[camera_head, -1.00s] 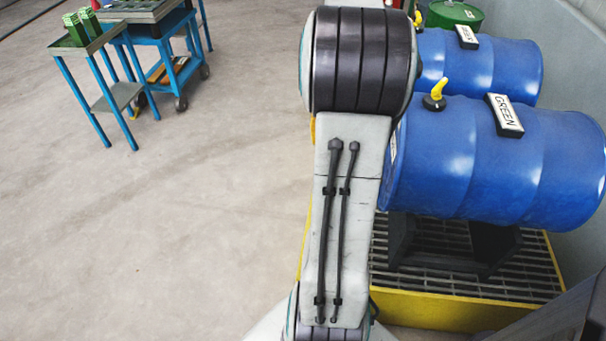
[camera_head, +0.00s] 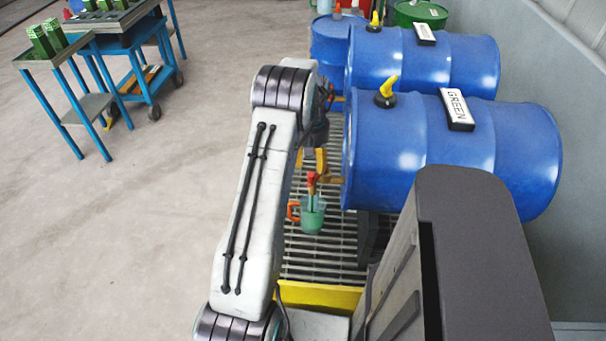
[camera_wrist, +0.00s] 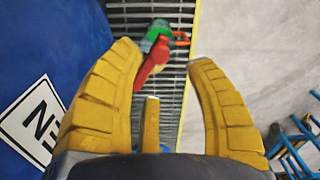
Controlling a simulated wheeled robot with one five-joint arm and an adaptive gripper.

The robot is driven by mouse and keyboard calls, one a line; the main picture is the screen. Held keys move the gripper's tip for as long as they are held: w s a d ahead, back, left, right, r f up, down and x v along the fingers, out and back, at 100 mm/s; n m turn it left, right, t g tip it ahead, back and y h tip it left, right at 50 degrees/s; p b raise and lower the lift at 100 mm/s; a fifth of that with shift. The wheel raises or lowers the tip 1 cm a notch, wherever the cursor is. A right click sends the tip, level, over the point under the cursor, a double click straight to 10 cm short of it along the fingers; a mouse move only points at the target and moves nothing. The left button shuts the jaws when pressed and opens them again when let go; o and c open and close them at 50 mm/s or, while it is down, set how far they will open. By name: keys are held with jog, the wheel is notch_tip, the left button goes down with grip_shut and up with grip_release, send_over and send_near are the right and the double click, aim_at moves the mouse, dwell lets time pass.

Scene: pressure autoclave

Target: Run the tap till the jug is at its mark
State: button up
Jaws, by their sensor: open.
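My gripper (camera_head: 318,160) is above and behind the tap, partly hidden by my arm. In the wrist view my gripper (camera_wrist: 164,56) is open, with its yellow fingers spread. The red lever (camera_wrist: 150,68) shows between them, with the green jug (camera_wrist: 160,30) beyond.
A second blue drum (camera_head: 425,62) with a yellow-topped cap lies behind, and further drums stand at the back. The drums are over a yellow-edged grating (camera_head: 325,257). Blue trolleys (camera_head: 130,65) stand far left. The floor (camera_head: 120,230) at left is clear.

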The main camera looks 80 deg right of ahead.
aim_at(311, 174)
jog(key=shift+f, duration=2.9)
jog(key=shift+o, duration=0.4)
grip_shut()
